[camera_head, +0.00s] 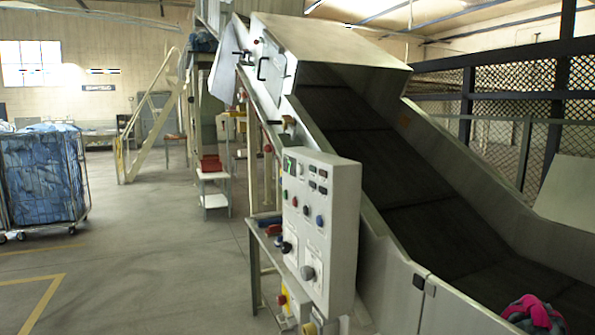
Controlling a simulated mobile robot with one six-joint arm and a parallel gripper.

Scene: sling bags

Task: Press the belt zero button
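A pale grey control box (343,220) stands at the near side of the inclined belt, in the middle of the head view. Its face carries a green-lit display (290,165) at the top left, with several small dark rectangular switches beside it. Lower down are a black knob (287,247) and a larger grey knob (307,272). The labels are too small to read, so I cannot tell which one is belt zero. My gripper is not in view.
The dark inclined belt (400,170) rises behind the box, with a pink and teal bundle (535,313) at its lower end. A narrow bench (264,222) stands left of the box. A wheeled cage of blue bags (42,180) is far left. The floor between is clear.

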